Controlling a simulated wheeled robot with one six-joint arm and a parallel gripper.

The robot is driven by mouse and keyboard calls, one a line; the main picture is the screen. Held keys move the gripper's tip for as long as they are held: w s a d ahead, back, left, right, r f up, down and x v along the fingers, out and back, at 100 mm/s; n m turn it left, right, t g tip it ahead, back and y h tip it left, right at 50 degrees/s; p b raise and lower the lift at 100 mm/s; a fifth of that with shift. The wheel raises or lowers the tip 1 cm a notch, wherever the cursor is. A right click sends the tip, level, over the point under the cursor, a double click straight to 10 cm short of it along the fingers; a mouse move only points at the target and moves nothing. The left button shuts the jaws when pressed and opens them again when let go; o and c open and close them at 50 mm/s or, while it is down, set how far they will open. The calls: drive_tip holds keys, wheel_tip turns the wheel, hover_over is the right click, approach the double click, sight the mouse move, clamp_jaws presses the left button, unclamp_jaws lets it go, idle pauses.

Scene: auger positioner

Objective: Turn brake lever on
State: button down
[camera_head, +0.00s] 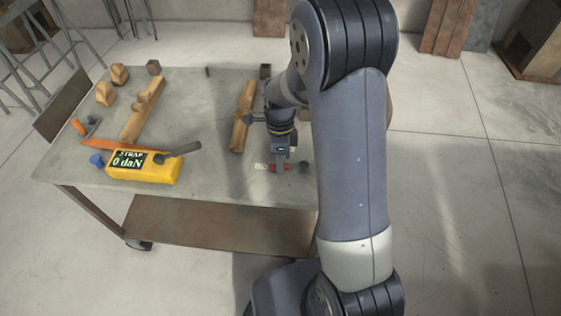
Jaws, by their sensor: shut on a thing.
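My gripper (281,162) points down at the right front part of the grey table.
The table (215,185) also bears a yellow box (145,172) with a "STRAP 0 daN" display and a dark handle, an orange strap (103,144), wooden beams (142,112) and wooden blocks (106,94). My arm covers the table's right side.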

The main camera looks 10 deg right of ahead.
drive_tip(key=shift+w+d+m, duration=0.15)
drive_tip(key=shift+w+m, duration=0.25)
drive_tip(key=shift+m, duration=0.2)
drive_tip(key=c, duration=1.4)
unclamp_jaws()
drive_tip(key=shift+o, duration=0.2)
wheel_tip(320, 180, up, 11)
drive_tip(key=w+p, duration=0.1)
drive_tip(key=w, duration=0.1)
drive_tip(key=shift+d+f, duration=0.2)
drive_tip(key=shift+d, duration=0.15)
